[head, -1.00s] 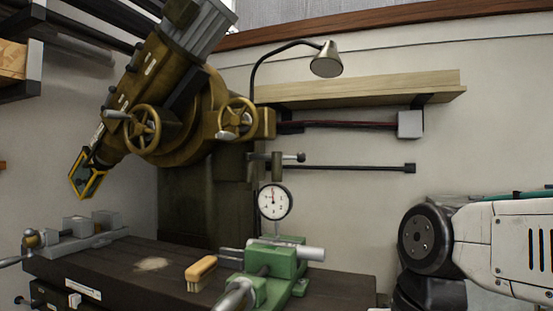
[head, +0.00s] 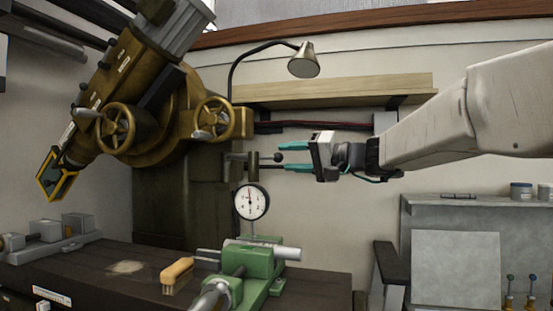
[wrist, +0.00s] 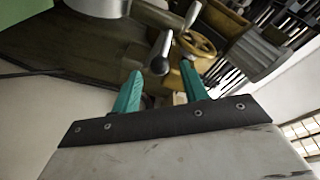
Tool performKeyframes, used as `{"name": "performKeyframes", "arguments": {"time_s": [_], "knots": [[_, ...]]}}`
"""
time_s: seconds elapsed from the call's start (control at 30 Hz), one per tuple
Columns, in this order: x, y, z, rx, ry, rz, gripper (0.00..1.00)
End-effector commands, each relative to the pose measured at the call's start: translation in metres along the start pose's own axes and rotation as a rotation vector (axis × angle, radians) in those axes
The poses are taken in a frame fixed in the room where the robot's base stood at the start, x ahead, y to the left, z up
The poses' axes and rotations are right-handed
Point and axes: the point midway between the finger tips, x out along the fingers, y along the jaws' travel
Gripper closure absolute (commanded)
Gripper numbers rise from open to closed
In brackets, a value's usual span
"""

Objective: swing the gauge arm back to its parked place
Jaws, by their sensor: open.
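The dial gauge (head: 251,202), with a round white face, hangs upright below a short horizontal gauge arm (head: 238,157) on the dark machine column. The arm has a rod with a dark ball knob (head: 278,157) at its right end. My gripper (head: 282,157) is open and empty, to the right of the knob, with teal fingers above and below its level. In the wrist view the knob (wrist: 155,72) shows between the tips of my gripper (wrist: 161,67). I cannot tell whether either finger touches it.
The green vise (head: 250,262) stands on the bench below the gauge, with a wooden brush (head: 177,272) to its left. A brass handwheel (head: 213,117) is up and left of the knob. A lamp (head: 304,62) and wooden shelf (head: 340,88) are above my gripper. A grey cabinet (head: 480,215) stands at right.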

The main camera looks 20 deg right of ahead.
Motion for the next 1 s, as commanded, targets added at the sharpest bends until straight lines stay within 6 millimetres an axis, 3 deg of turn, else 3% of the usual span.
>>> {"name": "performKeyframes", "arguments": {"time_s": [0.23, 0.6, 0.77, 1.0], "knots": [[0.034, 0.000, 0.001, 0.001, -0.003, -0.001, 0.56], [0.040, 0.000, 0.001, 0.002, -0.002, 0.001, 0.56], [0.040, 0.000, 0.001, 0.002, -0.002, 0.001, 1.00], [0.041, 0.001, 0.001, 0.002, -0.016, -0.008, 1.00]]}}
